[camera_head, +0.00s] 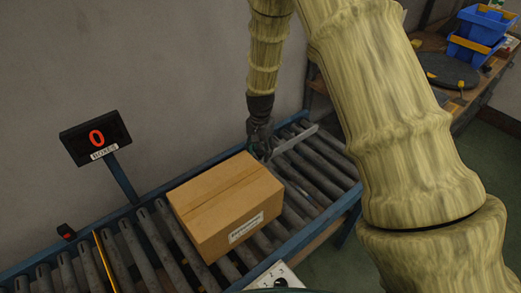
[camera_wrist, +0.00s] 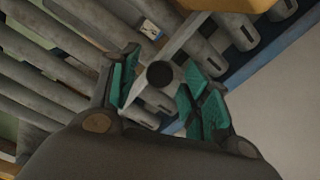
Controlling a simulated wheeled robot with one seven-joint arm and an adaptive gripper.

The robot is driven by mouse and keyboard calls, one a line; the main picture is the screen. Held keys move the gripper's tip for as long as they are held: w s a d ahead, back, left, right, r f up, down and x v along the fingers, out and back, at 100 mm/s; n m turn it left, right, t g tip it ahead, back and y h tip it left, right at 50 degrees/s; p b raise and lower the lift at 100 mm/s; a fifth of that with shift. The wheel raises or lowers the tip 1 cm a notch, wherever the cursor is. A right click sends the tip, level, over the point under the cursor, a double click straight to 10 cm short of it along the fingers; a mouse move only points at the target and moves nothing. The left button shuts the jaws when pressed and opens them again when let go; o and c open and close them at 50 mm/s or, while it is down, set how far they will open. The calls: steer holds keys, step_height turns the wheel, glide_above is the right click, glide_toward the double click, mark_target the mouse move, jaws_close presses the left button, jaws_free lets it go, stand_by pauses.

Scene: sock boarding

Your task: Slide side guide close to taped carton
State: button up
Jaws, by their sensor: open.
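The taped carton (camera_head: 225,205), brown with a white label, sits on the roller conveyor. The side guide (camera_head: 297,140), a pale metal bar, lies across the rollers beyond the carton's far right side, apart from it. My gripper (camera_head: 262,150) points down by the guide's wall-side end, close to the carton's far corner. In the wrist view my gripper (camera_wrist: 163,90) is open, its teal pads on either side of a round dark-topped knob (camera_wrist: 160,74) at the guide (camera_wrist: 184,36). Whether the pads touch the knob I cannot tell. A carton corner (camera_wrist: 240,6) shows at the top.
The conveyor's blue rail (camera_head: 300,246) runs along the near side. A counter display (camera_head: 95,138) reading 0 stands on a post at the left by the wall. A workbench with blue bins (camera_head: 478,32) is at the top right. Bare rollers (camera_head: 330,168) lie beyond the guide.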

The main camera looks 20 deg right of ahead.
mark_target(260, 152)
step_height(260, 152, up, 12)
stand_by(0.6)
stand_by(0.5)
